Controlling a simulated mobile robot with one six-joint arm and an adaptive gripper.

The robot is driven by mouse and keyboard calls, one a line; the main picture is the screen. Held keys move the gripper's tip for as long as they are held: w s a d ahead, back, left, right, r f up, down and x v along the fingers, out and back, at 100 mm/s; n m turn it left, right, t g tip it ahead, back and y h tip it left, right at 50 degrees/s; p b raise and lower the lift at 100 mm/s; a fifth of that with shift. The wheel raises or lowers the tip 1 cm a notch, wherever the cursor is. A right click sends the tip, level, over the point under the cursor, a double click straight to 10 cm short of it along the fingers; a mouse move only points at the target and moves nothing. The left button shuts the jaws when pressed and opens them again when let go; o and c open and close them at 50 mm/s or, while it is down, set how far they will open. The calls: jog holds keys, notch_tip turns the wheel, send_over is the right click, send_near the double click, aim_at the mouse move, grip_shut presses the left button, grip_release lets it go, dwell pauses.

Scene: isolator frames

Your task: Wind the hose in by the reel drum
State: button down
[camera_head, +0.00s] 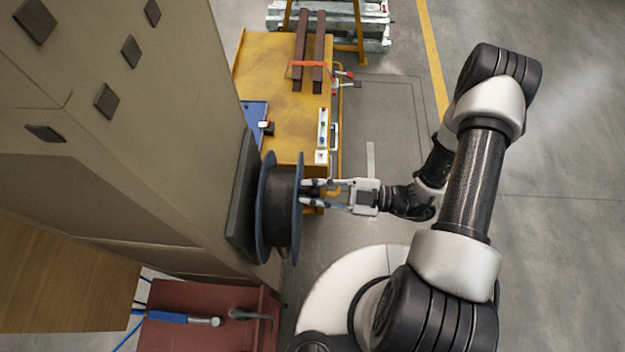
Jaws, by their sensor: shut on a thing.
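The reel drum (281,207) has blue-grey side flanges and a dark middle. It is mounted on a dark plate (240,195) on the side of a beige cabinet. My gripper (310,192) reaches in from the right. Its fingers are shut at the drum's right flange, near its upper half; the exact part between the fingertips is too small to make out. The dark band around the drum's middle may be wound hose, but I cannot tell. No loose hose end shows clearly.
A yellow bench (280,80) with dark bars (310,50) strapped on it stands behind the drum. A dark red table (190,300) with a blue-handled tool (180,317) is at the lower left. The beige cabinet (130,120) fills the left. Open grey floor lies to the right.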

jog(key=shift+w+f, duration=0.15)
jog(key=shift+f, duration=0.05)
dwell(0.3)
jog(key=c, duration=1.4)
grip_release()
jog(key=shift+o, duration=0.2)
jog(key=shift+r, duration=0.1)
jog(key=s+d, duration=0.1)
jog(key=d, duration=1.1)
jog(key=shift+s, duration=0.3)
